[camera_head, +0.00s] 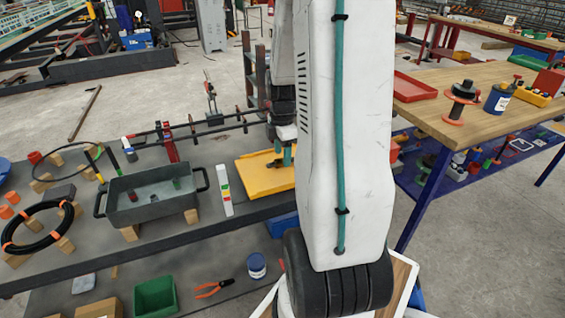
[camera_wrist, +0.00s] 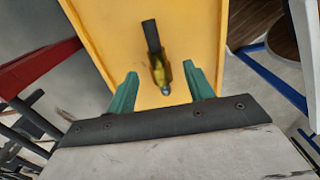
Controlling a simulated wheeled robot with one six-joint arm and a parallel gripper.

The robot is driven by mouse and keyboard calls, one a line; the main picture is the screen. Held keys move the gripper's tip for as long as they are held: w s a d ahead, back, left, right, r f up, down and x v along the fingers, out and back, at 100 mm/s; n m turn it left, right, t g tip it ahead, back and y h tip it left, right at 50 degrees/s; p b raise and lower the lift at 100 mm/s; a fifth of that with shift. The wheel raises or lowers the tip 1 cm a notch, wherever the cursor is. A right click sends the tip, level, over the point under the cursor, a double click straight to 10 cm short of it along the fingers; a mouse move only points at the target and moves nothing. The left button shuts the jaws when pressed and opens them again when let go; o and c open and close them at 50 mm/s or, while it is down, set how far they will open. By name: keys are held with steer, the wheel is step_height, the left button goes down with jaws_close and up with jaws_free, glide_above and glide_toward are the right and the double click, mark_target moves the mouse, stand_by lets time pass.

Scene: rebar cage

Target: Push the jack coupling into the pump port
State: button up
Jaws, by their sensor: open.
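A brass-coloured coupling with a black shaft (camera_wrist: 161,73), probably the jack coupling, lies on a yellow tray (camera_wrist: 110,18) in the wrist view. The tray (camera_head: 258,183) also shows in the head view at the bench's right end. My gripper (camera_wrist: 161,80) has two green fingers spread apart, one on each side of the coupling's near end. Neither finger visibly touches it. In the head view my gripper (camera_head: 282,156) is over the tray, partly hidden by my arm. I cannot pick out the pump port in either view.
A grey handled tub (camera_head: 150,205) and a white strip with coloured marks (camera_head: 224,190) are left of the tray. Red stands with dark bars (camera_head: 170,147) are behind. A wooden table (camera_head: 440,105) stands right. A black hose coil (camera_head: 38,228) lies far left.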

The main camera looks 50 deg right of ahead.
step_height(320, 180, down, 2)
steer(key=shift+f, duration=0.2)
jaws_close()
steer(key=shift+r, duration=0.2)
